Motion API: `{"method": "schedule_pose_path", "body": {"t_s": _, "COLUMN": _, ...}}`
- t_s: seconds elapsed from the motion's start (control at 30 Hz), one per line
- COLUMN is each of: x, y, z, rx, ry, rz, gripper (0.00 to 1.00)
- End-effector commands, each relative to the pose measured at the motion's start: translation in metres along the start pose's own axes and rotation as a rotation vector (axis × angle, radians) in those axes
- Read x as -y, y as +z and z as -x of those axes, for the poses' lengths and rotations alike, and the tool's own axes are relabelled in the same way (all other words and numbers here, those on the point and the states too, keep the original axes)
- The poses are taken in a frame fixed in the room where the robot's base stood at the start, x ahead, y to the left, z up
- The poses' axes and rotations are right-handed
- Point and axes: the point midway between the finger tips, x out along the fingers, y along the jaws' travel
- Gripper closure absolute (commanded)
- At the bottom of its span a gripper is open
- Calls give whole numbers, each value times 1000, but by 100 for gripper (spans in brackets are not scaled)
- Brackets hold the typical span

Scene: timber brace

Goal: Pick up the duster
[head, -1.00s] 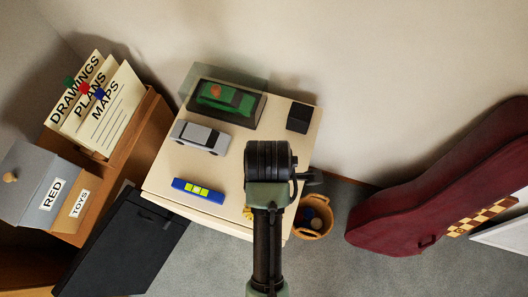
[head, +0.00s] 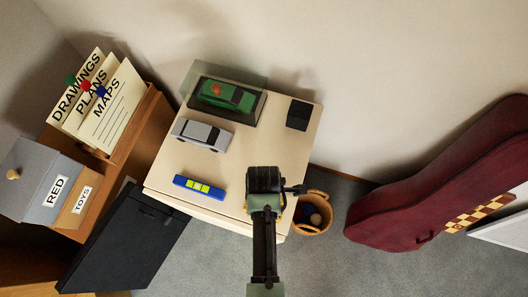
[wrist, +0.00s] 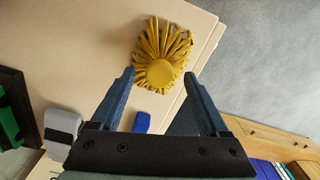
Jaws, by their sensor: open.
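The duster (wrist: 163,56) is a yellow, fringed bundle with a round yellow middle. In the wrist view it lies on the pale tabletop close to its edge. My gripper (wrist: 159,79) is open, its two blue fingers spread and nothing between them. The fingertips point at the duster's lower part, one on each side in the picture; I cannot tell how far above it they are. In the head view my arm's wrist (head: 264,181) is over the table's front right part and hides the duster.
The pale table (head: 218,163) also holds a silver toy car (head: 201,134), a green car in a case (head: 226,97), a black box (head: 299,115) and a blue level (head: 199,187). A wicker basket (head: 312,213) stands right of the table. A red instrument case (head: 430,190) leans farther right.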

Motion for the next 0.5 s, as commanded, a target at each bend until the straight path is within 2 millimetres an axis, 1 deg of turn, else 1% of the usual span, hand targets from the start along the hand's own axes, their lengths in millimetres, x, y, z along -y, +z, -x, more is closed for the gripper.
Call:
{"method": "schedule_pose_path", "body": {"t_s": 0.1, "x": 0, "y": 0, "z": -4, "rx": 0, "ry": 1, "rz": 0, "gripper": 21}}
{"method": "schedule_pose_path", "body": {"t_s": 0.27, "x": 0, "y": 0, "z": -4, "rx": 0, "ry": 1, "rz": 0, "gripper": 21}}
{"method": "schedule_pose_path", "body": {"t_s": 0.3, "x": 0, "y": 0, "z": -3, "rx": 0, "ry": 1, "rz": 0, "gripper": 25}}
{"method": "schedule_pose_path", "body": {"t_s": 0.37, "x": 0, "y": 0, "z": -3, "rx": 0, "ry": 1, "rz": 0, "gripper": 36}}
{"method": "schedule_pose_path", "body": {"t_s": 0.5, "x": 0, "y": 0, "z": -3, "rx": 0, "ry": 1, "rz": 0, "gripper": 61}}
